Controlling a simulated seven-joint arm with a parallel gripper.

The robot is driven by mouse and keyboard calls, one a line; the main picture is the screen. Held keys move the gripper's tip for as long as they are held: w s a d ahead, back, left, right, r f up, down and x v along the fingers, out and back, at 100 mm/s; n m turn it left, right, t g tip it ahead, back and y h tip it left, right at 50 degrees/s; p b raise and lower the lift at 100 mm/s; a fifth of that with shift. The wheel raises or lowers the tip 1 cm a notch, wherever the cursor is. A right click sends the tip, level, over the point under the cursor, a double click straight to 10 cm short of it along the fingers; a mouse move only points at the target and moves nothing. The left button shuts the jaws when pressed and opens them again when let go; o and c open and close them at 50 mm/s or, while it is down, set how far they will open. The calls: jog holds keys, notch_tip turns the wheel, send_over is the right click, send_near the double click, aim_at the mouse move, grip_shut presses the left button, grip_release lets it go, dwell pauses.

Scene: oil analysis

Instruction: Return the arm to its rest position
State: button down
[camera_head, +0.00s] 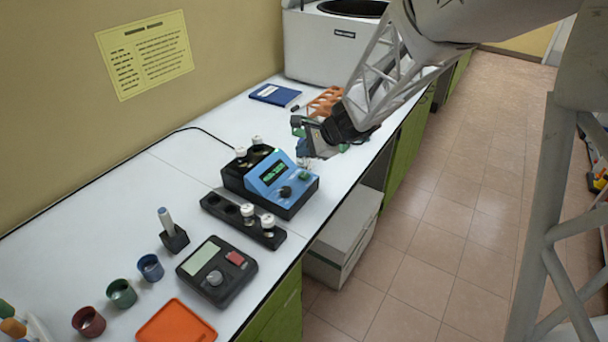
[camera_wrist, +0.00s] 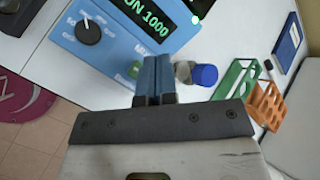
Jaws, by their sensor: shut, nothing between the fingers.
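My gripper (camera_head: 308,146) hangs over the white bench, just behind and right of the blue mixer (camera_head: 270,182). In the wrist view my gripper's blue fingers (camera_wrist: 155,66) are together with nothing between them. They point toward the mixer (camera_wrist: 110,30), whose green display reads "ON 1000". Whether the fingertips touch the mixer cannot be told. A blue-capped bottle (camera_wrist: 204,75) lies or stands just right of the fingers in the wrist view. My arm reaches in from the upper right of the head view.
A black rack (camera_head: 225,210) with capped vials stands before the mixer. Green (camera_wrist: 232,80) and orange (camera_wrist: 265,104) racks and a blue book (camera_head: 275,95) lie beyond. A white machine (camera_head: 330,45) stands at the back. The bench's right edge is close; open floor (camera_head: 430,230) lies beyond it.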

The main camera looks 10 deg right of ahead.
dwell(0.6)
jog(key=shift+s+a+r, duration=0.15)
jog(key=shift+s+r, duration=0.2)
jog(key=shift+s, duration=0.1)
jog(key=s+d+r+n+g+h, duration=0.1)
jog(key=s+n, duration=0.4)
jog(key=s, duration=0.6)
jog(key=s+d+r+n+h, duration=0.1)
jog(key=s+r+n+h, duration=0.3)
jog(key=s, duration=0.7)
jog(key=s+d+r+n+g+h, duration=0.1)
jog(key=s+r+n, duration=0.4)
jog(key=s, duration=0.6)
jog(key=shift+d+r+n+g+h, duration=0.15)
jog(key=shift+d+n+g+h, duration=0.2)
jog(key=shift+n+h, duration=0.45)
dwell(2.8)
